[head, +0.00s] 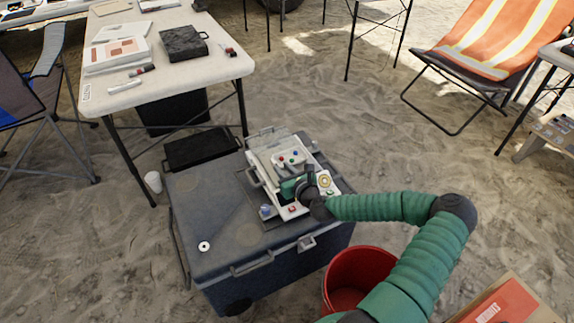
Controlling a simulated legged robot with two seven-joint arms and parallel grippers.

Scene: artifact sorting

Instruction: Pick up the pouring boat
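My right arm reaches in from the lower right, and its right gripper (292,188) is over a light panel-like case (262,158) on top of the dark grey cooler box (207,208). The gripper is small and seen from above, so I cannot tell whether its fingers are open or shut. I cannot clearly make out a pouring boat; small items on and around the case are too small to name. A small blue-white item (265,210) lies at the case's left front. A white ring-shaped item (204,246) lies on the lid at the left. My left gripper is not in view.
A red bucket (350,274) stands in front of the cooler on the right. A cardboard box (505,306) is at the lower right. A white table (210,75) with papers and a black case stands behind left. The cooler lid's left part is mostly clear.

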